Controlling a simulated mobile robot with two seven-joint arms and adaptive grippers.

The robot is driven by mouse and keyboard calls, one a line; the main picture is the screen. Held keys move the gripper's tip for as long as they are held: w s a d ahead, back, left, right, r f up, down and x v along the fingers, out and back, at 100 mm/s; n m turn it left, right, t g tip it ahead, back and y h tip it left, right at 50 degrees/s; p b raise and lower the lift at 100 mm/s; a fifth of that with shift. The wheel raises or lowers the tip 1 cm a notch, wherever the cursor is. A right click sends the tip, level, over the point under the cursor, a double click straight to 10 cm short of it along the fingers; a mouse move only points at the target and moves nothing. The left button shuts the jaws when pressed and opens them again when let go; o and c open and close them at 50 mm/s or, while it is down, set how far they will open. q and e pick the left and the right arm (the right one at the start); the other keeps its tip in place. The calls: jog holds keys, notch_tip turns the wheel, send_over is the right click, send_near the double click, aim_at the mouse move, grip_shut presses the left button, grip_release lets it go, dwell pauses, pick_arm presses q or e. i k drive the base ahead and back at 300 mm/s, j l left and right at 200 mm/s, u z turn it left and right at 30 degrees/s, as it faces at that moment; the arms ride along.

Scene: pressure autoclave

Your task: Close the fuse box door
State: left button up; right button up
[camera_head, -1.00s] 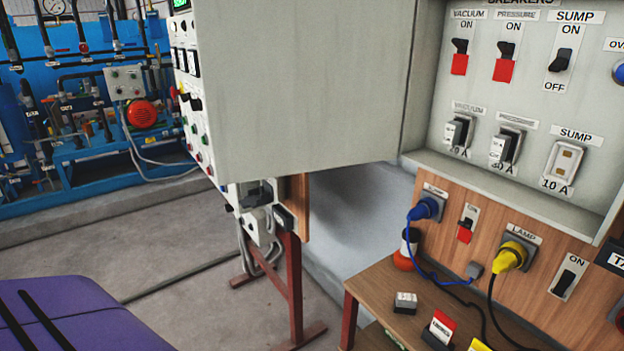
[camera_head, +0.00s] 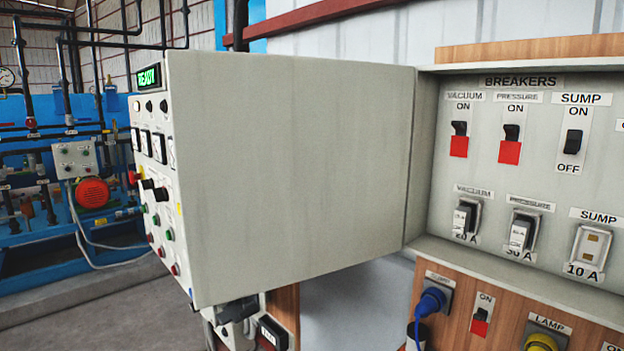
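The fuse box (camera_head: 510,180), labelled BREAKERS, stands at the right with its front uncovered and its switches and fuses showing. A large plain grey panel (camera_head: 295,170) reaches from the box's left edge towards me. It looks like the fuse box door standing open, though I cannot tell it for certain from the side of the control cabinet. A vertical seam (camera_head: 410,155) runs where it meets the box. No handle shows on it. Neither of my grippers is in view.
A control panel (camera_head: 155,185) with a lit READY display faces left beside the grey panel. Below the fuse box, a wooden board (camera_head: 505,305) carries a blue plug (camera_head: 432,303) and a yellow plug (camera_head: 541,342). Blue machinery (camera_head: 60,240) with pipes stands at the far left.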

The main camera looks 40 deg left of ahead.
aim_at(290, 169)
jog(key=j+z, duration=0.4)
jog(key=j, duration=0.65)
jog(key=j+z, duration=0.4)
jog(key=j, duration=0.65)
jog(key=k, duration=0.05)
